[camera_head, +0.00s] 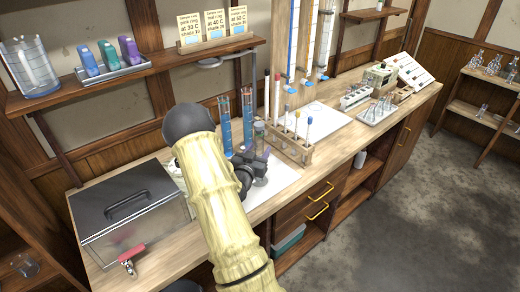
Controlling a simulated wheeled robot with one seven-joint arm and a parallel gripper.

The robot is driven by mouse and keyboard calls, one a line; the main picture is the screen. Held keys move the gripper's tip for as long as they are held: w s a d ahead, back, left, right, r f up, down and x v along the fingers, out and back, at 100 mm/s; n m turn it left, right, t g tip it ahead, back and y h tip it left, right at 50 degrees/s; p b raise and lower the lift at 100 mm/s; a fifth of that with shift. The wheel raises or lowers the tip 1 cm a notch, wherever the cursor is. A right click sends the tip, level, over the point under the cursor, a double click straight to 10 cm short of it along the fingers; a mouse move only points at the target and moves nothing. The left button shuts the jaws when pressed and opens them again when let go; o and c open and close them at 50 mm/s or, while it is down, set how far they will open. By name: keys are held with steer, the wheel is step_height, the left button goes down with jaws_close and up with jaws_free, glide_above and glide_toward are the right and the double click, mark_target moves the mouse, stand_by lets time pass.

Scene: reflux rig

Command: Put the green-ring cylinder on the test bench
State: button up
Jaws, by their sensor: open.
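Two tall, narrow glass cylinders with blue scale marks stand close together on the wooden bench (352,133), just behind my gripper: a left cylinder (224,128) and a right cylinder (247,118). Ring colours are too small to tell, so I cannot say which one has the green ring. My gripper (266,160) is dark, open and low over a white mat (286,176), in front of the cylinders. My pale arm hides part of the mat and bench. I cannot tell whether the fingers touch anything.
A wooden rack (290,146) with several thin tubes stands right of my gripper. A lidded metal bath (130,212) with a red-handled tap fills the bench's left end. A shelf (160,65) holds a beaker, coloured items and cards. A second white mat (312,120) has bare space.

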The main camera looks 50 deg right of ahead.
steer(key=b+v, duration=0.2)
steer(key=v, duration=0.8)
steer(key=shift+a, duration=0.25)
steer(key=shift+w, duration=0.1)
